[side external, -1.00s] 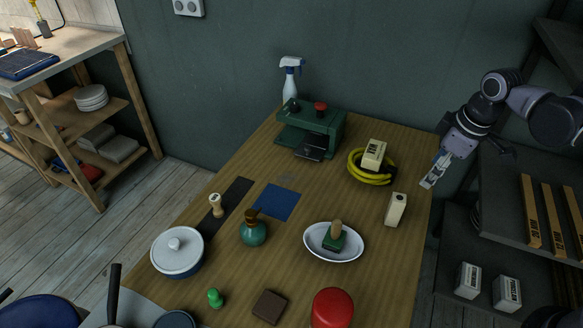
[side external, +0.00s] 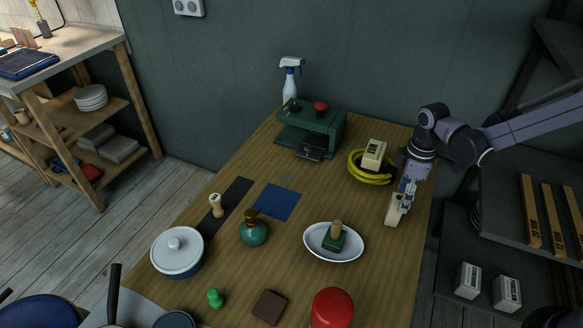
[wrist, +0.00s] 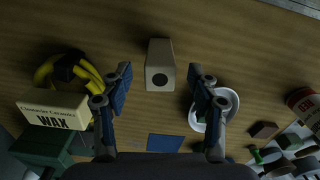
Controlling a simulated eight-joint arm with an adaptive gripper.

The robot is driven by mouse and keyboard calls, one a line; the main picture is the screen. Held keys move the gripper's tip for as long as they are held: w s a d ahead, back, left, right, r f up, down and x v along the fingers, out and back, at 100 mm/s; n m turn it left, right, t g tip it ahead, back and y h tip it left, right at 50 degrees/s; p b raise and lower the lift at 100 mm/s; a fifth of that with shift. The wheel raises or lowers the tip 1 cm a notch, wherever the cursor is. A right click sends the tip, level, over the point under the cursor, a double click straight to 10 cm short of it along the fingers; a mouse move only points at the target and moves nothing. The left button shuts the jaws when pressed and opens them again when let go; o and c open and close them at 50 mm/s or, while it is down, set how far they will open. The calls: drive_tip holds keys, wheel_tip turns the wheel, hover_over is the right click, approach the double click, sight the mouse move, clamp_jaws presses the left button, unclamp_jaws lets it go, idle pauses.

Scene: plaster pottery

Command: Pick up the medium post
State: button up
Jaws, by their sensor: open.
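The medium post appears to be the cream block with a dark round hole in its end. It stands upright on the table's right side in the side external view (side external: 392,215) and between the fingers in the wrist view (wrist: 160,62). My gripper (side external: 403,198) is over the post, pointing down, and partly hides it in the side view. In the wrist view my gripper (wrist: 162,88) is open, one finger on each side of the post, with gaps to both. Nothing is held.
Behind the post lie a yellow coil (side external: 367,176) and a wax box (side external: 374,154) on it. A white oval dish (side external: 315,245) with a green-based stamp (side external: 335,240) is to the front left. A red round object (side external: 332,308) stands near the front. Table between post and dish is clear.

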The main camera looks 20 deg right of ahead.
sight(396, 208)
drive_tip(key=shift+w+a+f, duration=0.15)
drive_tip(key=shift+a+f, duration=0.05)
drive_tip(key=shift+f, duration=0.95)
drive_tip(key=shift+w+a+f, duration=0.1)
drive_tip(key=shift+a+f, duration=0.05)
drive_tip(key=shift+f, duration=1.65)
clamp_jaws()
